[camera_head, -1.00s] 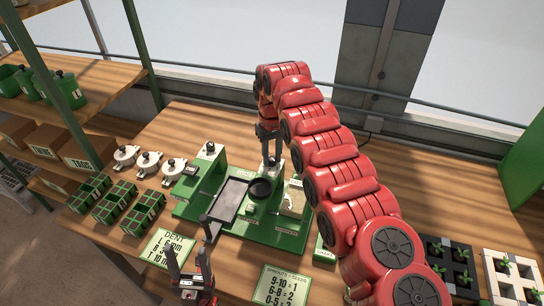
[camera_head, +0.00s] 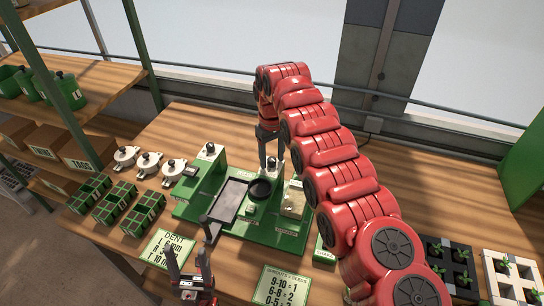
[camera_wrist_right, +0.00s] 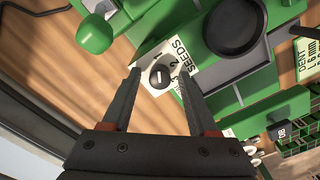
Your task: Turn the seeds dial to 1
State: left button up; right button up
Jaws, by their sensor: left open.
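The seeds dial is a small dark round knob (camera_wrist_right: 160,75) on a white plate (camera_wrist_right: 150,50) marked SEEDS, with numbers 1 and 2 legible beside it. A pale mark shows on the knob; which number it points to I cannot tell for sure. My right gripper (camera_wrist_right: 158,73) is open, its fingers on either side of the knob with gaps showing. In the head view my right gripper (camera_head: 271,152) hangs over the dial (camera_head: 272,163) at the back of the green seeder (camera_head: 222,219). My left gripper (camera_head: 187,252) is open and empty at the front edge.
A dark tray (camera_head: 229,201) and a round black cup (camera_head: 260,188) are on the seeder. A sprouts-and-seeds card (camera_head: 281,287) and a dent card (camera_head: 168,248) lie in front. Green seed trays (camera_head: 143,214) and white lidded pots (camera_head: 174,169) stand left; seedling trays (camera_head: 513,278) stand right.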

aim_at(271, 159)
jog(key=shift+r, duration=0.1)
jog(key=shift+r, duration=0.3)
notch_tip(271, 159, up, 3)
jog(key=shift+a+f+p, duration=0.15)
jog(key=shift+f+p, duration=0.05)
jog(key=shift+p, duration=0.1)
notch_tip(271, 159, up, 14)
jog(key=p, duration=1.4)
